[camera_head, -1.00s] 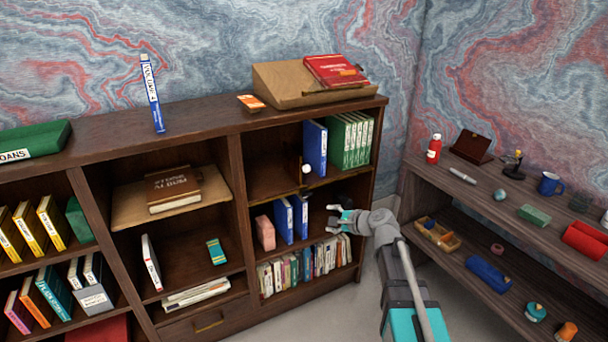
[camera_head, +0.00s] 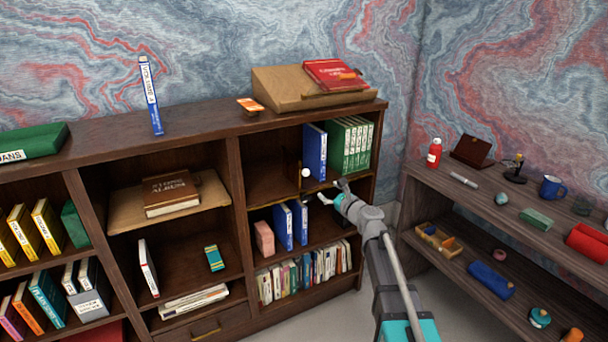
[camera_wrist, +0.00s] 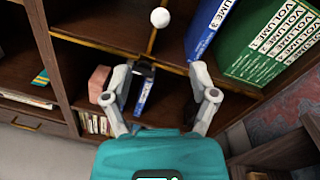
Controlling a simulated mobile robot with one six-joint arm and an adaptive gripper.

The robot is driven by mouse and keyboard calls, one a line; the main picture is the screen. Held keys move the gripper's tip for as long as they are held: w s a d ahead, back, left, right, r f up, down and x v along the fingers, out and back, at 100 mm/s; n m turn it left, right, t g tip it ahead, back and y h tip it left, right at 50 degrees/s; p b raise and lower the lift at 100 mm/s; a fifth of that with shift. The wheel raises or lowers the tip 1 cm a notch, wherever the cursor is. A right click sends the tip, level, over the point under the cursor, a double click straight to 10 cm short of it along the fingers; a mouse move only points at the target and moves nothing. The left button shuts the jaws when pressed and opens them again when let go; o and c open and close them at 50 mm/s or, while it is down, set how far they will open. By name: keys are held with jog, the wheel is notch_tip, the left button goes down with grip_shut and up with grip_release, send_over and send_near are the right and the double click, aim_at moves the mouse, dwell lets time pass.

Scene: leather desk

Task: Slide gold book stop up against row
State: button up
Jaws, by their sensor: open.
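The gold book stop (camera_head: 299,178) stands on the upper right shelf, a thin upright piece with a white ball knob (camera_head: 306,173) at its front. In the wrist view, the gold stop (camera_wrist: 152,42) and white knob (camera_wrist: 160,18) are at top centre. The row is a blue volume (camera_head: 315,152) leaning beside several upright green volumes (camera_head: 350,145). The stop is left of the blue volume, with a gap between them. My gripper (camera_head: 331,190) is open and empty at the shelf's front edge, right of and below the knob.
Below, a middle shelf holds two blue books (camera_head: 291,224) and a pink block (camera_head: 264,238). The bottom shelf holds a row of small books (camera_head: 305,272). A side shelf (camera_head: 400,165) with small items stands right. The upper shelf is bare left of the stop.

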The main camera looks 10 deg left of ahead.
aim_at(308, 175)
jog(key=shift+w, duration=0.15)
jog(key=x, duration=1.3)
jog(key=shift+w+a, duration=0.15)
jog(key=shift+a, duration=0.15)
jog(key=shift+c, duration=0.2)
grip_shut()
jog(key=shift+a, duration=0.15)
